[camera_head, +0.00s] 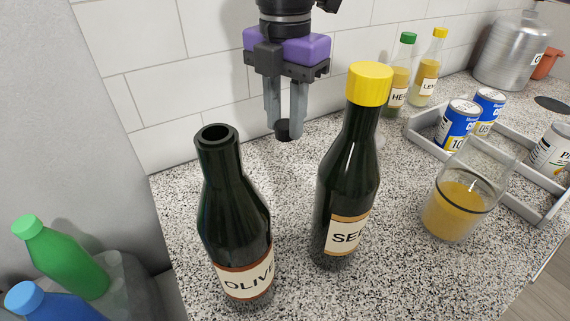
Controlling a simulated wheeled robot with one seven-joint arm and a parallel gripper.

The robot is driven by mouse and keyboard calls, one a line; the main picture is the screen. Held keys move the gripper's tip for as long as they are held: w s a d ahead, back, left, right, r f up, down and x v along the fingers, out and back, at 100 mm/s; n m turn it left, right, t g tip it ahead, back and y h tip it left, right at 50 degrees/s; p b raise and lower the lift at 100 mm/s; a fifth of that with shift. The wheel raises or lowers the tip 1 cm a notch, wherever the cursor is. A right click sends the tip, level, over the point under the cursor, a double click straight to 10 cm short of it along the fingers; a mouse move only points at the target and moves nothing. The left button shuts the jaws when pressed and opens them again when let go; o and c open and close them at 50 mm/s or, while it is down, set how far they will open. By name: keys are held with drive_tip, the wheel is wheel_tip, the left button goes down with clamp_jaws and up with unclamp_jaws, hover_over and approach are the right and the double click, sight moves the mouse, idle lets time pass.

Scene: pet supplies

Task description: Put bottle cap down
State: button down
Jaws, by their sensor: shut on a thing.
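My gripper (284,128) hangs fingers-down over the back of the speckled counter, near the tiled wall. It is shut on a small dark bottle cap (283,131) at its fingertips. The cap appears to be above the counter, but the exact gap cannot be told. A dark bottle labelled "OLIV" (222,200) stands uncapped at the front left of the gripper. A dark bottle with a yellow cap (348,180), labelled "SE", stands to the right.
A glass of yellow liquid (460,205) stands at right, beside a grey tray (428,146) with cans. Two small bottles (426,85) and a metal canister (508,55) stand behind. Green (60,255) and blue-capped (45,303) bottles are at lower left. Bare counter (285,180) lies between the dark bottles.

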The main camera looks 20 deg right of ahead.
sight(285, 177)
wheel_tip(285, 177, down, 9)
drive_tip(key=shift+f+b, duration=0.1)
drive_tip(key=shift+b, duration=0.35)
drive_tip(key=shift+f, duration=0.15)
drive_tip(key=c, duration=1.1)
unclamp_jaws()
wheel_tip(285, 177, up, 12)
drive_tip(key=shift+r+p, duration=0.2)
drive_tip(key=shift+p, duration=0.5)
